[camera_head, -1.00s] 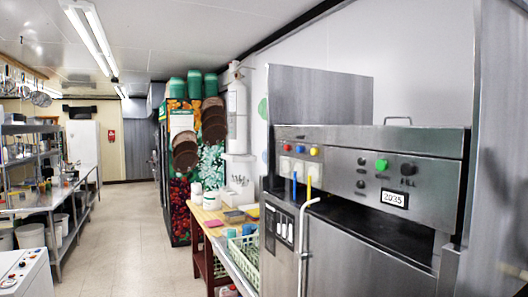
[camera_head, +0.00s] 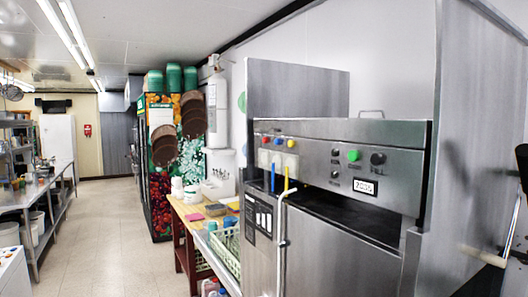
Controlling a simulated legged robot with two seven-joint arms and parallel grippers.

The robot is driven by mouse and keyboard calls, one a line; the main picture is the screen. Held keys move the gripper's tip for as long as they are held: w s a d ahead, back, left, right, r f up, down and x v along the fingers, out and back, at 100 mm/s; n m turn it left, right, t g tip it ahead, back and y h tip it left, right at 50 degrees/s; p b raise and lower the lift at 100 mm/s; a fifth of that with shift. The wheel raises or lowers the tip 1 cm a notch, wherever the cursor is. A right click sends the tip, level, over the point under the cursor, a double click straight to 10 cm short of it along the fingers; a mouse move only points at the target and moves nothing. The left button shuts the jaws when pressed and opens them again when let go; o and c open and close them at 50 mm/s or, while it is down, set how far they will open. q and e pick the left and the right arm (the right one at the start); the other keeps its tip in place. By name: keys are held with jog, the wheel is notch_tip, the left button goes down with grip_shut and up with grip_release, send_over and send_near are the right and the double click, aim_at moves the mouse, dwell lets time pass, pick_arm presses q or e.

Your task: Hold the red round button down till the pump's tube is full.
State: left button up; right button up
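Below these, a thin blue tube (camera_head: 273,178) and a yellow-topped tube (camera_head: 286,181) stand upright; a white pipe (camera_head: 282,235) runs down from there. How full any tube is cannot be told at this size. Neither of my grippers shows clearly, and nothing is seen touching the red button.
A green knob (camera_head: 353,155) and a small display (camera_head: 365,187) are on the panel's right. Unidentified dark parts (camera_head: 522,168) are at the right edge. The left floor (camera_head: 112,220) is clear.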

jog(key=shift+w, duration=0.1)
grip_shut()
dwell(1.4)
